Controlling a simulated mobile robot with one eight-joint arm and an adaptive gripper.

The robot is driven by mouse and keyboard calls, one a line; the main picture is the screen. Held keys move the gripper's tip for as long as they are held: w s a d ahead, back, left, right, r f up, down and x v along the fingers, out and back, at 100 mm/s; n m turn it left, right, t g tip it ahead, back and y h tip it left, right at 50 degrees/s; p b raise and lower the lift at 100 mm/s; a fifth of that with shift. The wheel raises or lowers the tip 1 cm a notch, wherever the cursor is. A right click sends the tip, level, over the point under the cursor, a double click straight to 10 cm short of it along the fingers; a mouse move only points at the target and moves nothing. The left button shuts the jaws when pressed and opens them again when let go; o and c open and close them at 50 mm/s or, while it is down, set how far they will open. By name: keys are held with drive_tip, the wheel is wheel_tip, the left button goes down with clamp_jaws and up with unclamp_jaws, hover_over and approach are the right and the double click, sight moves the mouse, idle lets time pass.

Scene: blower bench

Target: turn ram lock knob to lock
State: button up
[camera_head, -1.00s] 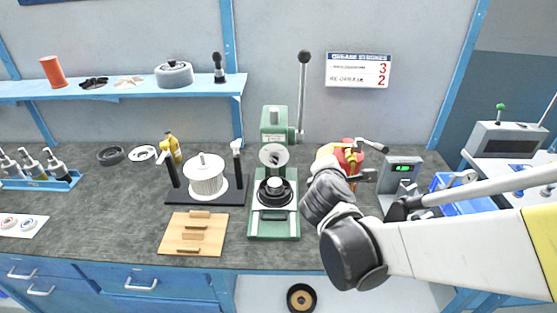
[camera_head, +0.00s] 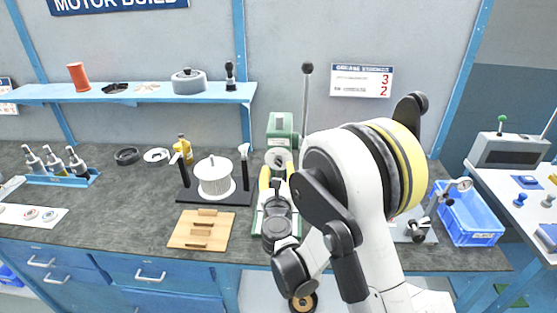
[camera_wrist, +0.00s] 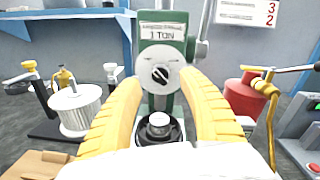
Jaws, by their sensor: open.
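The green arbor press (camera_head: 280,125) stands on the bench, with its tall lever (camera_head: 306,100) upright. The ram lock knob (camera_wrist: 160,74) is a black knob on a round pale plate on the press front, below the "1 TON" label; it sits tilted in the wrist view. My gripper (camera_wrist: 163,82) is open and empty, with its yellow fingers on either side of the knob plate in that view. In the head view my gripper (camera_head: 277,180) is in front of the press, and my arm hides the press's right side and part of its base.
A white ribbed cylinder (camera_head: 214,176) stands on a black fixture left of the press, with a wooden board (camera_head: 201,229) in front of it. A red canister (camera_wrist: 246,97) stands right of the press. A blue bin (camera_head: 468,215) lies farther right.

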sight(278, 165)
drive_tip(key=shift+w+f, duration=0.1)
drive_tip(key=shift+w, duration=1.85)
clamp_jaws()
